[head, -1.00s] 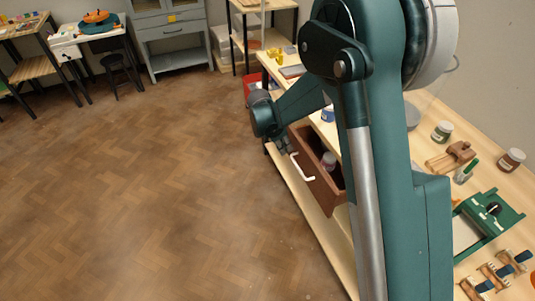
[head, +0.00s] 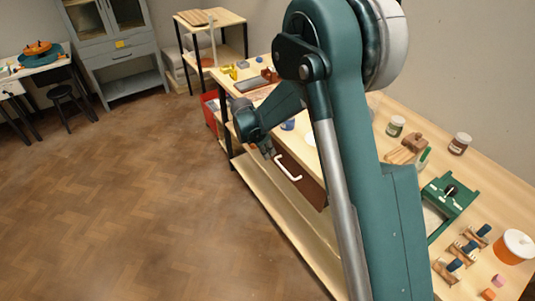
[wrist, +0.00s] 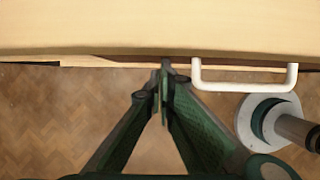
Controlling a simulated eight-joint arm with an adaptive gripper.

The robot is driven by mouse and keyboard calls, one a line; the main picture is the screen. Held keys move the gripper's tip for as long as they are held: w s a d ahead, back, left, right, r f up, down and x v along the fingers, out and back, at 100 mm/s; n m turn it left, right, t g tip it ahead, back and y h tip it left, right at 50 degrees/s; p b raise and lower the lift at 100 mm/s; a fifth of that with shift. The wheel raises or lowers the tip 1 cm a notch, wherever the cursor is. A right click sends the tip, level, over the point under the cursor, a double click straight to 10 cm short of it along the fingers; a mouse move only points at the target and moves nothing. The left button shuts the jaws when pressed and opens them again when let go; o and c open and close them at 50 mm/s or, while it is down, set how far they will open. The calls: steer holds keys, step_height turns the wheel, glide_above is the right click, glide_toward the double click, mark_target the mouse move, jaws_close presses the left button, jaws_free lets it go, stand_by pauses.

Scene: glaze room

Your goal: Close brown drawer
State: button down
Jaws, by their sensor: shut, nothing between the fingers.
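The brown drawer (head: 311,187) is under the worktop of the long bench in the head view, with its white handle (head: 288,167) on the front. No open interior shows now, so it looks shut or nearly so; my arm hides its right part. In the wrist view the white handle (wrist: 245,87) juts out from under the pale worktop edge. My gripper (wrist: 164,66) is shut and empty, its fingertips at that edge, left of the handle. In the head view my gripper (head: 268,153) is at the left end of the drawer front. I cannot tell whether it touches.
The bench top (head: 480,180) holds jars, a green press-like tool (head: 449,196) and a white tub (head: 513,247). A pale lower shelf (head: 265,210) runs under the drawer. A red bin (head: 211,112) is by the bench's far end. The floor (head: 130,200) to the left is clear.

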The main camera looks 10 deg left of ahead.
steer(key=shift+w+d, duration=0.3)
steer(key=shift+d, duration=0.05)
steer(key=s+a+r+p, duration=0.1)
steer(key=s+a+r, duration=0.5)
steer(key=r, duration=0.3)
steer(key=shift+r+p, duration=0.15)
steer(key=shift+p, duration=0.25)
stand_by(0.4)
